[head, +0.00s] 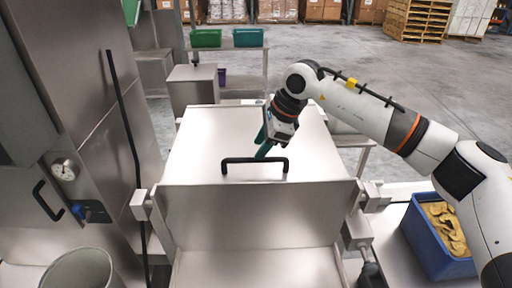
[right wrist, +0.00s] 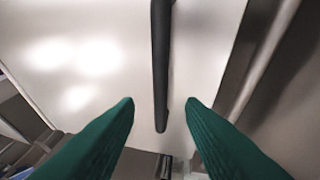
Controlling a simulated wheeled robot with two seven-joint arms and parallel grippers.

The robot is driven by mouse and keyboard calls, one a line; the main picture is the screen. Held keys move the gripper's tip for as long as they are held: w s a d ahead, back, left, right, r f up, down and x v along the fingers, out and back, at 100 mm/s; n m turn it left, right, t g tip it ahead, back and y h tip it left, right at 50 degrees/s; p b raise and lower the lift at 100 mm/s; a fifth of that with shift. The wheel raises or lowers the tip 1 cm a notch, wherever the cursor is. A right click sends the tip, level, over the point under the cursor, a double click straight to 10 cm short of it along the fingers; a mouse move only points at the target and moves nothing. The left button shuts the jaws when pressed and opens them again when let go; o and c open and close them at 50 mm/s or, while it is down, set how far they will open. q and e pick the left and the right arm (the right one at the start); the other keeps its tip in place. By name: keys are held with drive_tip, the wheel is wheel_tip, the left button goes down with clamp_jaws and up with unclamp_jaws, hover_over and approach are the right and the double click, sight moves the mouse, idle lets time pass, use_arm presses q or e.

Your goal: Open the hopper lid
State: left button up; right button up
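The hopper lid (head: 210,140) is a pale metal panel in the middle of the head view, and it looks closed. A black bar handle (head: 255,160) sits near its front edge. My right gripper (head: 263,150) reaches down over the lid from behind the handle, its green fingers close to the bar. In the right wrist view, the handle (right wrist: 160,65) runs between the two spread fingertips (right wrist: 160,103), with a gap on each side. The gripper is open and holds nothing. Whether the fingertips are level with the bar is unclear. My left gripper is not in view.
A metal cabinet with a gauge (head: 64,170) and a vertical black rod (head: 126,120) stands left of the hopper. A blue crate (head: 425,245) of tan pieces is at right. A round bin (head: 82,270) is front left. Green bins (head: 206,38) stand behind.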

sight(253, 158)
drive_tip(key=shift+p+x, duration=0.5)
drive_tip(key=shift+x, duration=1.5)
clamp_jaws()
